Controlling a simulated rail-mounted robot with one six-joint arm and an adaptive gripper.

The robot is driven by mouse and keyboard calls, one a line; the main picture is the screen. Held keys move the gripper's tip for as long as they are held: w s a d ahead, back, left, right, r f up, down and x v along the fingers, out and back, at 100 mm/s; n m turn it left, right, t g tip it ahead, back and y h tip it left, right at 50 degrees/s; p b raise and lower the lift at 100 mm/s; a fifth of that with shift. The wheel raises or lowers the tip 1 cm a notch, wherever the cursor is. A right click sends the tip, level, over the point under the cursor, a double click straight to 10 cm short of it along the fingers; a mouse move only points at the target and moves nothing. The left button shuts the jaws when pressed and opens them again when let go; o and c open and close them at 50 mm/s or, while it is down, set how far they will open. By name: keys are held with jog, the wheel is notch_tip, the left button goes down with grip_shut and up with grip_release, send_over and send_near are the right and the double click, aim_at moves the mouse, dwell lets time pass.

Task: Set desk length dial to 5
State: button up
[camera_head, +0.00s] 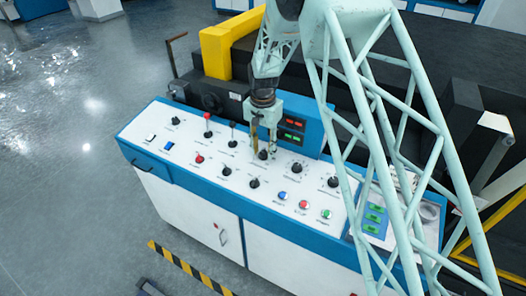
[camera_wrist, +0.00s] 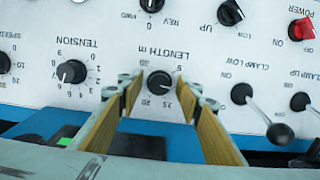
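The desk length dial (camera_wrist: 159,83) is a black knob on the white panel, marked "LENGTH m". In the wrist view it sits between my gripper's (camera_wrist: 165,100) two tan-padded fingers, which are apart. Its pale mark appears to face the lower right, near the 15, but is small. The scale numbers around it are partly hidden by the fingers. In the head view, my gripper (camera_head: 265,143) points down over the panel, just above a black knob (camera_head: 263,154). Whether the fingers touch the dial cannot be told.
The tension dial (camera_wrist: 72,72) lies to the left in the wrist view. Clamp levers (camera_wrist: 262,110) stand to the right, and a red power switch (camera_wrist: 302,29) is at upper right. The white and blue console (camera_head: 190,178) holds several other knobs and buttons.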

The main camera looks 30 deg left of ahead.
jog(key=shift+f, duration=0.2)
jog(key=c, duration=0.9)
jog(key=shift+n, duration=0.3)
jog(key=n+b, duration=0.2)
jog(key=n, duration=0.2)
jog(key=shift+f+h, duration=0.1)
jog(key=shift+h, duration=0.3)
jog(key=n, duration=0.3)
jog(key=n+b, duration=0.1)
jog(key=n, duration=0.2)
jog(key=shift+t+h, duration=0.4)
